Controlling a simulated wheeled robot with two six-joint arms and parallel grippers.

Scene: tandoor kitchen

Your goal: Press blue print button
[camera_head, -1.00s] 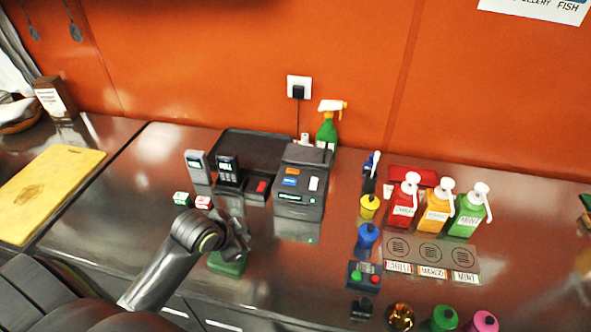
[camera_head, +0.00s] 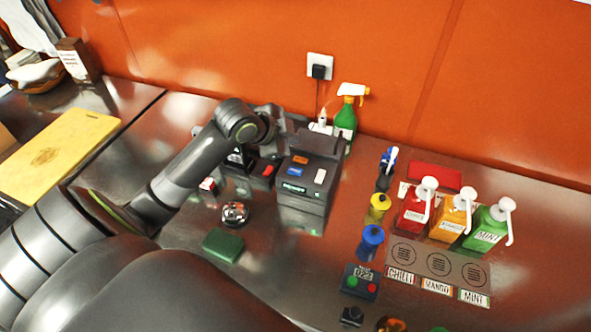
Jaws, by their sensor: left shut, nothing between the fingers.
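The dark printer (camera_head: 306,200) stands on the steel counter near the wall. My left gripper (camera_head: 275,118) is at the printer's upper left, apart from the blue button as far as I can tell. It is shut and empty, and its fingers are partly hidden by my wrist. My right gripper is out of view.
My left arm covers part of the card terminals and dark tray behind it. A green spray bottle (camera_head: 345,122) stands behind the printer. A green block (camera_head: 222,245) and a glass-domed bell (camera_head: 235,213) sit in front. Sauce pumps, including a red one (camera_head: 414,212), stand at the right.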

